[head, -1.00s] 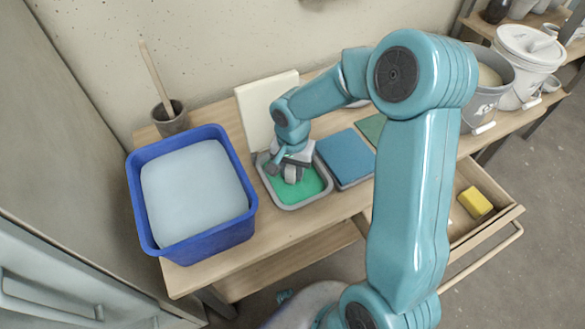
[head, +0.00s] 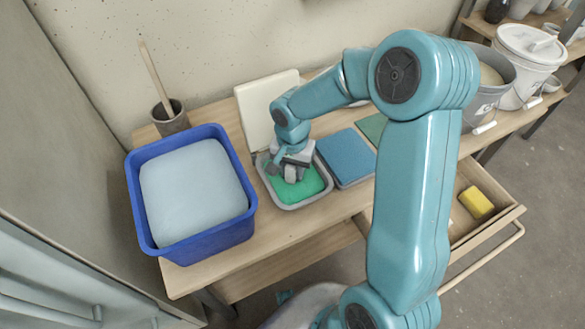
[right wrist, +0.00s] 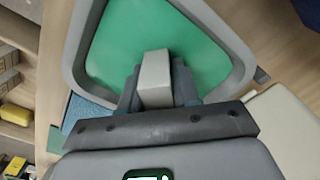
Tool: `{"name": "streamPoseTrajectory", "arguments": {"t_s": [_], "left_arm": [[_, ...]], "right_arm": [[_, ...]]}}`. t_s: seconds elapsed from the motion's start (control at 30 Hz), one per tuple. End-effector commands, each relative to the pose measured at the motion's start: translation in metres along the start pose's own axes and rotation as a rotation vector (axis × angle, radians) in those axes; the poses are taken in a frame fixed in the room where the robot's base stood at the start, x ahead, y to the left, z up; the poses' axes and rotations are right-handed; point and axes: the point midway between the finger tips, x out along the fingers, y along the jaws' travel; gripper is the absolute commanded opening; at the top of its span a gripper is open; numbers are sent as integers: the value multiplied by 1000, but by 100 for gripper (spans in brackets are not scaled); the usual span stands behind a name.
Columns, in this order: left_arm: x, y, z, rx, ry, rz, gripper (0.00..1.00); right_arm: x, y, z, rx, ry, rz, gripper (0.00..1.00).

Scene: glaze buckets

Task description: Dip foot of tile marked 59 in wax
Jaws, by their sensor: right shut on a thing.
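The wax is a green surface inside a grey tray (head: 300,207) on the wooden bench; the tray also shows in the right wrist view (right wrist: 232,42). My right gripper (head: 291,172) is over the tray, pointing down. It is shut on a small pale grey tile (right wrist: 155,78), seen against the green wax (right wrist: 118,45) in the right wrist view. The number on the tile is not visible. I cannot tell whether the tile's foot touches the wax. My left gripper is not in view.
A blue tub (head: 240,222) with pale glaze stands left of the tray. A blue pad (head: 345,157) lies to its right, and a cream board (head: 262,108) stands behind. An open drawer (head: 510,212) holds a yellow sponge (head: 476,202). Buckets stand at the far right.

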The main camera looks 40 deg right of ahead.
Motion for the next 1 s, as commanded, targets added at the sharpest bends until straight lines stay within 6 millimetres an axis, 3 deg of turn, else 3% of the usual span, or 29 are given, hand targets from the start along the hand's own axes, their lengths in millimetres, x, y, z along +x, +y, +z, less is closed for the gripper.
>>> {"name": "streamPoseTrajectory", "arguments": {"t_s": [0.37,0.67,1.0], "left_arm": [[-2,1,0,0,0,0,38],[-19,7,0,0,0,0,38],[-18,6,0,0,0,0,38]], "right_arm": [[-3,0,0,0,1,0,0],[-29,0,0,-1,1,-1,0],[-28,0,0,0,0,0,0]]}}
